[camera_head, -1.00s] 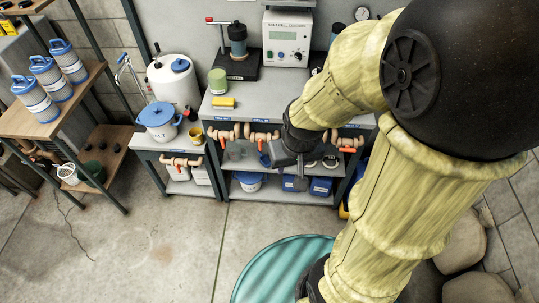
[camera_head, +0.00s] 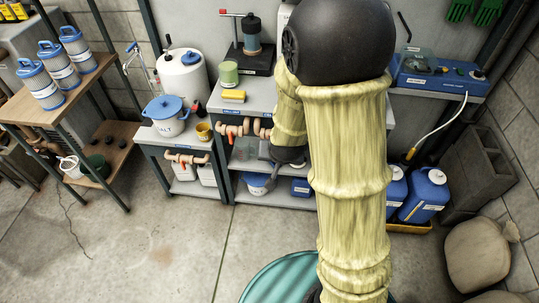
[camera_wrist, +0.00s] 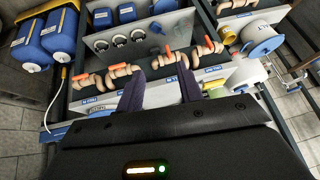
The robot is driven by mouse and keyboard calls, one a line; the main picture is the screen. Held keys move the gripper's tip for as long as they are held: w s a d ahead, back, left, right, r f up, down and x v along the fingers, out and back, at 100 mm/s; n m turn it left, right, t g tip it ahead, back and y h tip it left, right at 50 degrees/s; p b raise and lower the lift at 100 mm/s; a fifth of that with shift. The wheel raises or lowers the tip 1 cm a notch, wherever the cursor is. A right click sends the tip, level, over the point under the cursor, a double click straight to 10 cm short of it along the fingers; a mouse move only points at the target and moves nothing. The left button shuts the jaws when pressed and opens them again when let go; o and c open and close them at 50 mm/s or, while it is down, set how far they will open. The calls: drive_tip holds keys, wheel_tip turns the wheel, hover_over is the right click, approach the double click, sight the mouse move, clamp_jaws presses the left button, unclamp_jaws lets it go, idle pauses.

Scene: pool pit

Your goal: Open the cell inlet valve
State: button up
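Pipe stubs with orange valve handles run along the front of the grey bench. In the wrist view, one valve (camera_wrist: 168,55) lies ahead between my fingers, above a blue label (camera_wrist: 165,81). Another valve (camera_wrist: 207,46) is just right of it, with its own label (camera_wrist: 212,71). The labels are too small to read surely, so I cannot tell which is the cell inlet. My gripper (camera_wrist: 159,92) is open and empty, its two dark fingers apart and short of the pipes. In the head view, a left valve (camera_head: 231,131) shows; my arm hides most of the gripper and the right valves.
A side stand carries a white pot with a blue lid (camera_head: 165,117) and another valve (camera_head: 185,159). Blue jugs (camera_head: 424,193) stand right of the bench. A teal round lid (camera_head: 268,279) is near my base.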

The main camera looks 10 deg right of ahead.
drive_tip(key=w+a+f+t+h+b, duration=0.1)
drive_tip(key=w+f+t+b, duration=0.2)
drive_tip(key=f+b, duration=0.3)
drive_tip(key=w+a+f+t+h+b, duration=0.1)
drive_tip(key=w+f+t+h+b, duration=0.1)
drive_tip(key=f+b, duration=0.4)
drive_tip(key=w+a+f+t+h+b, duration=0.1)
drive_tip(key=w+f+t+b, duration=0.3)
drive_tip(key=f, duration=0.8)
drive_tip(key=shift+w+f+m+t+h+b, duration=0.3)
drive_tip(key=shift+t+h+b, duration=0.3)
drive_tip(key=shift+t+b, duration=0.4)
drive_tip(key=x, duration=1.7)
drive_tip(key=shift+w+f, duration=0.2)
drive_tip(key=shift+f, duration=0.05)
drive_tip(key=shift+d, duration=0.1)
clamp_jaws()
